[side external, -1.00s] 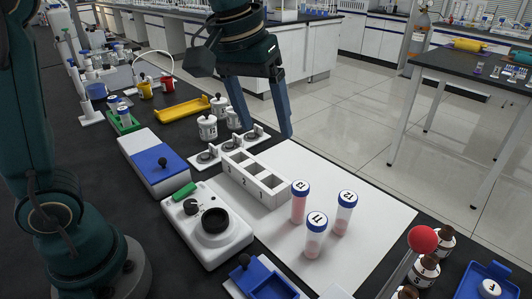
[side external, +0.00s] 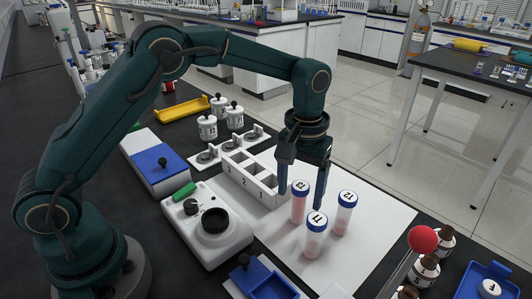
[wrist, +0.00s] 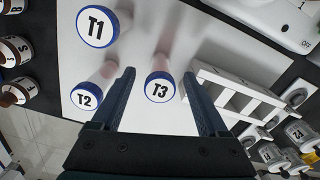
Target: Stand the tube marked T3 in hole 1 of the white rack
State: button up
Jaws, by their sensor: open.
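The tube marked T3 (side external: 298,211) has a blue-rimmed white cap and pinkish contents. It stands upright on the white mat (side external: 378,219). My gripper (side external: 301,200) points down over it, open, with one finger on each side of the tube. In the wrist view the T3 cap (wrist: 160,87) lies between the two open fingers (wrist: 158,76), with gaps visible on both sides. The white rack (side external: 271,196) stands just left of the tube; its square holes look empty. It also shows in the wrist view (wrist: 208,76).
Tubes T1 (side external: 315,242) and T2 (side external: 345,216) stand close to T3, in front and to the right. A white device with a black cup (side external: 215,221) sits left of the rack. A red ball on a rod (side external: 422,239) and brown bottles (side external: 425,270) stand at the front right.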

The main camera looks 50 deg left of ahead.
jog(key=shift+f, duration=0.4)
grip_shut()
jog(key=shift+r, duration=0.15)
